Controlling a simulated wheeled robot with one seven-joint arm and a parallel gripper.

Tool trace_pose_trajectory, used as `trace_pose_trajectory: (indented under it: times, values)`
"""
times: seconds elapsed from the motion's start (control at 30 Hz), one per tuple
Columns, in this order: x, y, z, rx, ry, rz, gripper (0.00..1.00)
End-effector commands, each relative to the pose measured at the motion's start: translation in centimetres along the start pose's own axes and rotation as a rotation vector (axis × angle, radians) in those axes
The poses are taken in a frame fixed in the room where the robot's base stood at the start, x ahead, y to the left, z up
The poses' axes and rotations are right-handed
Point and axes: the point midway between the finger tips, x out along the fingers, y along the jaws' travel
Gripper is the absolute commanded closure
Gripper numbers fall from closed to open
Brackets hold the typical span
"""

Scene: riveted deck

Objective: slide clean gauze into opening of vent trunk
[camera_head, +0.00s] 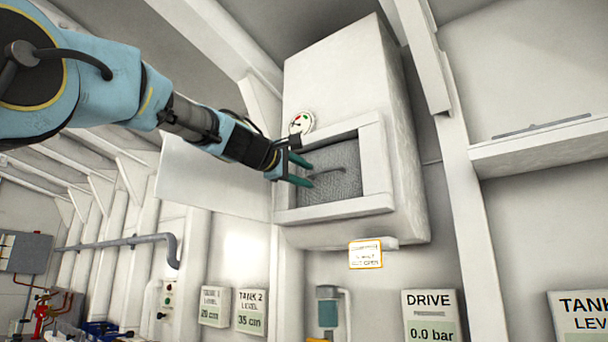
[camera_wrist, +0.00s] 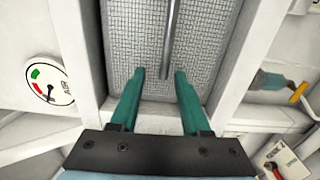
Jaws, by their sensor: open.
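The vent trunk (camera_head: 345,80) is a white box high on the wall, with a square framed opening (camera_head: 378,199) in its front. A grey mesh gauze panel (camera_head: 335,190) stands inside the frame and fills most of the opening; I cannot tell how deep it sits. A thin curved handle (camera_head: 330,170) runs across its face. My gripper (camera_head: 309,173) is open at the left part of the gauze. In the wrist view, the handle (camera_wrist: 170,45) ends between the two teal fingertips (camera_wrist: 156,72), with a gap on each side. The mesh (camera_wrist: 200,40) shows beyond them.
A white flap (camera_head: 205,180) stands out left of the opening. A round gauge (camera_head: 302,122) is at the frame's upper left. A small sign (camera_head: 366,254) hangs below the trunk. A shelf (camera_head: 540,148) juts out at right.

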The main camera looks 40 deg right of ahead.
Motion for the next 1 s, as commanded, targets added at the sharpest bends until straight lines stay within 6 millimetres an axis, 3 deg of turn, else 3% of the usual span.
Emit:
trace_pose_trajectory:
  times: [0.23,0.5,0.7,1.0]
  values:
    - [-1.6,-0.2,-0.1,0.002,0.003,0.002,0.53]
    - [-6.9,-0.4,-0.1,0.001,0.003,0.003,0.53]
    - [-9.8,-0.2,0.0,0.002,0.001,0.001,0.53]
    - [-10.8,0.0,0.0,0.000,0.000,0.000,0.53]
